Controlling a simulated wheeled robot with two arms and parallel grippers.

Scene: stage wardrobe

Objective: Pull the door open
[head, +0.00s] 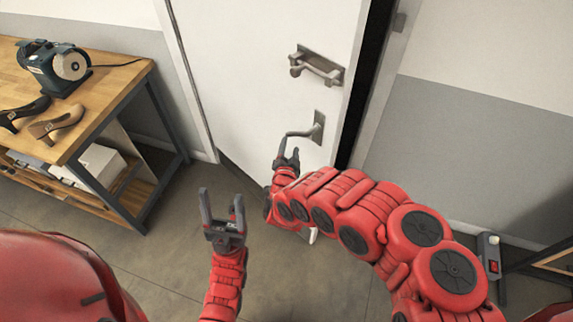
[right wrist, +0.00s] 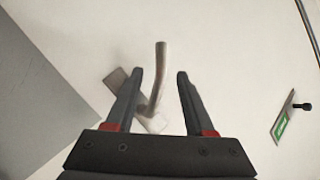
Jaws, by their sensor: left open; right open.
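The white door (head: 255,70) fills the upper middle of the head view. A dark gap runs along its right edge, beside the frame. A grey lever handle (head: 300,133) sits on its plate low on the door. In the right wrist view the lever (right wrist: 160,75) shows between the two fingers. My right gripper (head: 288,155) is open at the lever's free end; contact with it cannot be told. My left gripper (head: 222,205) is open and empty, lower left, away from the door.
A grey bracket-like fitting (head: 318,66) is on the door above the lever. A wooden workbench (head: 105,78) with a grinder (head: 55,66) and shoes (head: 55,123) stands left. A small grey device (head: 489,255) is on the right. Floor before the door is clear.

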